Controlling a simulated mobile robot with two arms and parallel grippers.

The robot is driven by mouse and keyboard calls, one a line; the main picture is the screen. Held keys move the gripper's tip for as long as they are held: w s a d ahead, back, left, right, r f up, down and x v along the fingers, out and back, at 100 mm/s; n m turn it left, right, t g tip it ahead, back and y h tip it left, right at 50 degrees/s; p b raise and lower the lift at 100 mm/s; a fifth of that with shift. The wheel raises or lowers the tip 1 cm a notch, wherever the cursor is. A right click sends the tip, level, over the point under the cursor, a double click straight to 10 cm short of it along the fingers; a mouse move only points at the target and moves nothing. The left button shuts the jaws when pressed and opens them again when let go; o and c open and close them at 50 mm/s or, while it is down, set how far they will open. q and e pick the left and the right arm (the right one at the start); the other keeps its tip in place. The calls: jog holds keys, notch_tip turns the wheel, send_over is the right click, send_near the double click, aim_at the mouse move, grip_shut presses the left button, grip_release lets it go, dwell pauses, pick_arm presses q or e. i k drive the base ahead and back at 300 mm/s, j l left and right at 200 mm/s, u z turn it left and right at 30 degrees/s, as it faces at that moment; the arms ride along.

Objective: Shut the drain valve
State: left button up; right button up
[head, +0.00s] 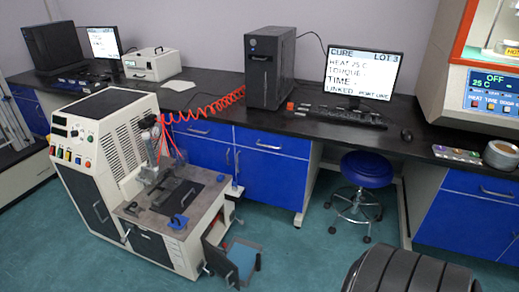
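The rheometer (110,150) is a white floor-standing machine at the left, with a control panel of lights and buttons on its upper left. A grey metal fitting (148,124) with red tubing stands above its worktop (150,215). A blue part (178,221) sits near the worktop's front corner. I cannot pick out the drain valve for certain at this size, nor tell whether it is open. Neither of my grippers shows in the head view.
A blue stool (366,170) stands before the long dark bench (210,120). A low open-fronted box (236,255) juts out at the rheometer's right foot. A coiled red hose (210,106) runs to the bench. The green floor (300,262) between box and stool is clear.

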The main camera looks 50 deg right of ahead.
aim_at(212, 225)
jog(key=z, duration=1.15)
jog(key=l, duration=0.55)
jog(key=i+l, duration=0.15)
jog(key=l, duration=0.2)
jog(key=i+l, duration=0.15)
jog(key=l, duration=0.15)
jog(key=i+l, duration=0.15)
jog(key=l, duration=0.2)
jog(key=i+l, duration=0.15)
jog(key=l, duration=0.2)
jog(key=i+l+u, duration=0.1)
jog(key=l, duration=0.2)
jog(key=i+l, duration=0.1)
jog(key=i, duration=1.05)
